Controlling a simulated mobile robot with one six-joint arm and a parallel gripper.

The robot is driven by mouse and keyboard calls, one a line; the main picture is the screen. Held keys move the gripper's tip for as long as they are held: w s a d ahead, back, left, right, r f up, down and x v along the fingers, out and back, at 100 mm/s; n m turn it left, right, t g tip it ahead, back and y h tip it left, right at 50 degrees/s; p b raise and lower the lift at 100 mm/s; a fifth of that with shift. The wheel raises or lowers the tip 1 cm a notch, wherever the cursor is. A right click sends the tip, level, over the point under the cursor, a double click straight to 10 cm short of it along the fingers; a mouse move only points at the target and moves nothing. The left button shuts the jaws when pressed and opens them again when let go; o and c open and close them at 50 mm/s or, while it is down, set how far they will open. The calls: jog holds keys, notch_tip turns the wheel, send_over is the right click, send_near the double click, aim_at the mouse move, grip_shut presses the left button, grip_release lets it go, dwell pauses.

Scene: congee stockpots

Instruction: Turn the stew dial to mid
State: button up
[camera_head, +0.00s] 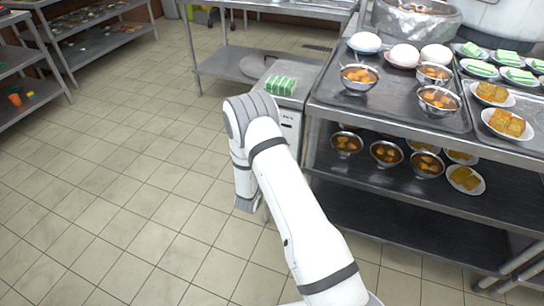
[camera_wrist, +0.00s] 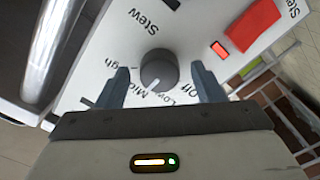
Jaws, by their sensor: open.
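The stew dial (camera_wrist: 158,66) is a round dark grey knob on a white panel (camera_wrist: 95,50) marked "Stew", with Off, Low, Mid and High printed around it. Its white pointer line points down and slightly left in the wrist view, on the Low–Mid side; the exact setting is hard to tell. My gripper (camera_wrist: 160,70) is open, with one finger on each side of the knob and a visible gap on both sides. In the head view the white appliance (camera_head: 290,122) is partly behind my arm, and the dial and fingers cannot be made out.
A red switch (camera_wrist: 253,25) and a small lit red indicator (camera_wrist: 219,50) sit right of the dial. A shiny metal cylinder (camera_wrist: 50,50) is at left. A green-striped stack (camera_head: 281,85) lies on the appliance. A steel counter (camera_head: 390,112) with bowls stands at right. Tiled floor (camera_head: 130,190) is open at left.

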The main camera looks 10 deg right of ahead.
jog(key=v, duration=0.7)
jog(key=shift+s+a+p, duration=0.2)
jog(key=shift+s+p, duration=0.1)
jog(key=shift+p, duration=0.1)
jog(key=w+a+r+m+g+y+p, duration=0.1)
jog(key=w+r+y+p, duration=0.15)
jog(key=r, duration=0.45)
jog(key=w+r+m+g+y+p, duration=0.1)
jog(key=r+y+p, duration=0.2)
jog(key=r, duration=0.4)
jog(key=s+a+r+g+y+p, duration=0.1)
jog(key=s+r+y+p, duration=0.1)
jog(key=r, duration=0.4)
jog(key=s+a+r+g+y+p, duration=0.1)
jog(key=s+r+g+y+p, duration=0.15)
jog(key=r, duration=0.45)
jog(key=s+d+r+g+p, duration=0.2)
jog(key=s+r, duration=0.4)
jog(key=s, duration=0.3)
jog(key=s+d+r+g+p, duration=0.2)
jog(key=s+r, duration=0.4)
jog(key=s, duration=0.4)
jog(key=s+d+r+g+p, duration=0.3)
jog(key=s+r, duration=0.3)
jog(key=s, duration=0.4)
jog(key=shift+d+p, duration=0.25)
jog(key=shift+p, duration=0.6)
jog(key=shift+s+r, duration=0.1)
